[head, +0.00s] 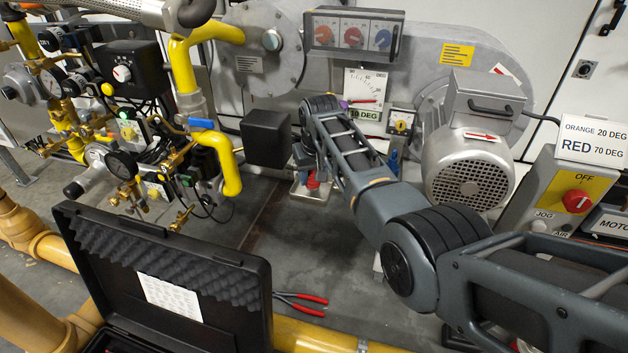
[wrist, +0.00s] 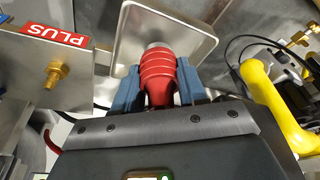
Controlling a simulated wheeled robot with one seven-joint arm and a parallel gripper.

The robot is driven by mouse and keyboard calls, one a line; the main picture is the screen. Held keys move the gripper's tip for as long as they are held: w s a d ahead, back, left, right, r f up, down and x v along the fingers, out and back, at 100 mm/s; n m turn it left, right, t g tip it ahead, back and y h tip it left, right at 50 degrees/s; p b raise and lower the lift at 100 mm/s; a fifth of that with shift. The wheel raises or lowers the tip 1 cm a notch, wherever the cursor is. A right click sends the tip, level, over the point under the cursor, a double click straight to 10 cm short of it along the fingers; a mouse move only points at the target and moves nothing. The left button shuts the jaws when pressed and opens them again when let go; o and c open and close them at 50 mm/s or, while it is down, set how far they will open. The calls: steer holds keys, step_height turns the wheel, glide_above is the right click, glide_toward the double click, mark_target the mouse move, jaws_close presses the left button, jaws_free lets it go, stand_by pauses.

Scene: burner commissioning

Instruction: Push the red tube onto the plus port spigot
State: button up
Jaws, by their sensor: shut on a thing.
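In the wrist view my gripper (wrist: 158,88) is shut on a ribbed red piece with a grey end, which I take to be the end of the red tube (wrist: 158,72). Blue fingers press on both sides. A thin curved red line (wrist: 50,141) shows at the lower left; whether it joins the held piece is hidden. The brass plus port spigot (wrist: 54,74) stands apart to the left, under a red PLUS label (wrist: 54,35) on a metal block, with nothing on it. In the head view my gripper (head: 309,178) is low over a small tray, partly hidden by my arm.
A small pale tray (head: 311,196) lies beneath my gripper. A black box (head: 267,137) and yellow pipe (head: 228,170) stand to its left. The fan motor (head: 468,165) stands to the right. An open black case (head: 165,275) and red-handled pliers (head: 301,301) are in front.

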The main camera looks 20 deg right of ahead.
steer(key=shift+r+p, duration=1.6)
steer(key=shift+r, duration=0.35)
steer(key=s+d+r+n+p, duration=0.1)
steer(key=d+r+p, duration=0.3)
steer(key=d, duration=0.8)
steer(key=shift+v, duration=1.2)
steer(key=shift+s+d, duration=0.1)
steer(key=shift+s, duration=0.05)
steer(key=shift+p, duration=0.4)
steer(key=shift+f+b, duration=1.55)
steer(key=shift+f, duration=1.1)
steer(key=shift+f+b, duration=0.85)
steer(key=shift+f, duration=0.6)
steer(key=o, duration=1.2)
steer(key=shift+o, duration=0.2)
